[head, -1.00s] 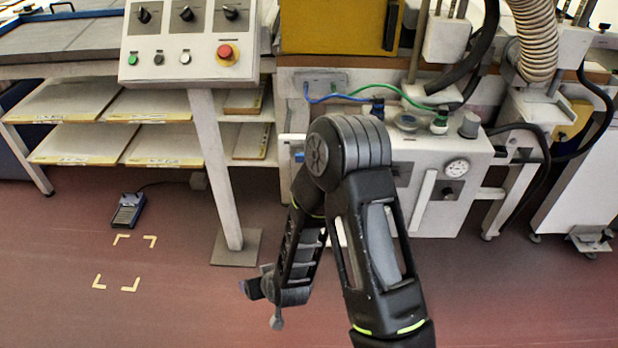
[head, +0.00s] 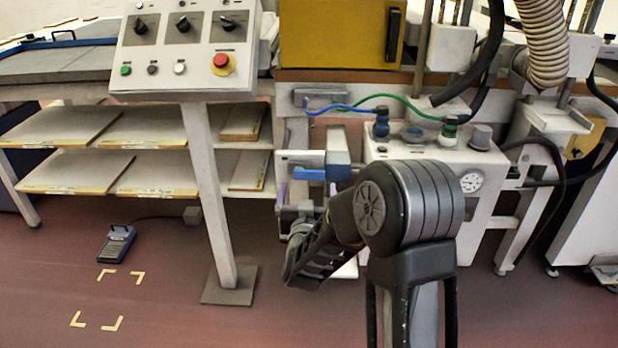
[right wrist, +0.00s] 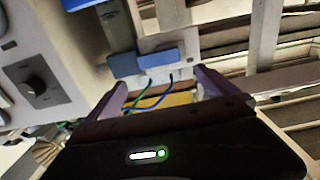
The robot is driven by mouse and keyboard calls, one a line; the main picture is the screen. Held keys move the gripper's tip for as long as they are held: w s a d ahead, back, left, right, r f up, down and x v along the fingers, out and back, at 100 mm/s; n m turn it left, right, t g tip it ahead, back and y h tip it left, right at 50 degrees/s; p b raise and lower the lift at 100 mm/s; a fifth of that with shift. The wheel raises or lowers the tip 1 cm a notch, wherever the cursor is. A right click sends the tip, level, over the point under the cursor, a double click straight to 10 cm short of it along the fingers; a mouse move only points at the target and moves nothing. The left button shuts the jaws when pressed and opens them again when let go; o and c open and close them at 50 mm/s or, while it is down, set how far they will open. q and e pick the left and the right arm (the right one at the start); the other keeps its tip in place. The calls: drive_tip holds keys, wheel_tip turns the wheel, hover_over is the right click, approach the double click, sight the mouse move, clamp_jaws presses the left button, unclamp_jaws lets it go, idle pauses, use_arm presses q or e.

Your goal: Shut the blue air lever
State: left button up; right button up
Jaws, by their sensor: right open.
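Blue parts of the air fitting, a flat blue bar (head: 308,174) and a taller blue block (head: 338,148), show at the left end of the white unit in the head view. I cannot tell for sure which part is the lever. In the right wrist view a blue bar (right wrist: 140,62) lies crosswise just beyond the fingertips. My right gripper (head: 306,190) is open, with its purple fingers apart just below the blue bar. It also shows in the right wrist view (right wrist: 160,82), with nothing gripped between its fingers. My left gripper is out of view.
The white unit (head: 400,148) with a gauge (head: 471,182) and blue and green hoses stands right of the fitting. The control panel (head: 185,45) on its post (head: 212,200) is to the left. A foot pedal (head: 117,243) lies on the open floor.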

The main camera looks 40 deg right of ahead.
sight(309, 172)
drive_tip(key=x, duration=0.7)
drive_tip(key=shift+b, duration=0.35)
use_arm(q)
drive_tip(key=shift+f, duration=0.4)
